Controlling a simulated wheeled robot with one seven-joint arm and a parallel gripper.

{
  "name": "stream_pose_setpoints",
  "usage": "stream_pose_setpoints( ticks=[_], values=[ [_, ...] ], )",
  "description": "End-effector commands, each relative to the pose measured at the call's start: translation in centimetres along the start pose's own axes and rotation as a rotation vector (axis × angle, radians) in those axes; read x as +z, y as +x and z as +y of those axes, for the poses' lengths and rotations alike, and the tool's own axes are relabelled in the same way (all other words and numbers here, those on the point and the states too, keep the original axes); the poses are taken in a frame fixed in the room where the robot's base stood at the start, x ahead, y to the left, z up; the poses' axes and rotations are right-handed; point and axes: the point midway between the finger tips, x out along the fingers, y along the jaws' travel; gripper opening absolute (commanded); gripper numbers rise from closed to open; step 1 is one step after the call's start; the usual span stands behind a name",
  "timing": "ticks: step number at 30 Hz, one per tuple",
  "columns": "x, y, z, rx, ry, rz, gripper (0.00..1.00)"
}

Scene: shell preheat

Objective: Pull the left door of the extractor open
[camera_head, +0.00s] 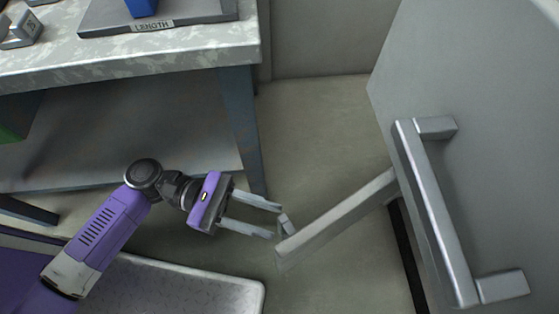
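A large grey door panel (505,150) of the extractor fills the right side, with a long silver bar handle (430,205) on two posts. A second long pale metal bar (335,220) slants from beside this handle down to the left. I cannot tell whether it is the edge or the handle of another door.
A workbench (220,52) stands at the upper left, with a plate marked LENGTH (190,18) on top and a leg (240,125) just behind my gripper. A grey textured panel (185,290) lies below my arm. Bare floor (310,130) shows between bench and door.

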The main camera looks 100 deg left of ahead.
Motion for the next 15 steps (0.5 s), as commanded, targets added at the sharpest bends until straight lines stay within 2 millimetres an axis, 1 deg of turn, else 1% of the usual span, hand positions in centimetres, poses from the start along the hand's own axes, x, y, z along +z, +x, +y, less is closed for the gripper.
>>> stream_pose_setpoints(
  ticks=[1, 3, 6, 10, 15],
  values=[
    [0.0, -0.9, 0.0, 0.000, -0.003, 0.003, 0.36],
    [0.0, -1.9, 0.0, 0.001, -0.002, 0.002, 0.36],
    [0.0, -3.0, 0.0, 0.000, -0.002, 0.002, 0.36],
    [0.0, -3.8, 0.0, 0.000, 0.000, 0.000, 0.36],
    [0.0, -3.9, 0.0, 0.000, 0.001, -0.001, 0.36]
  ],
)
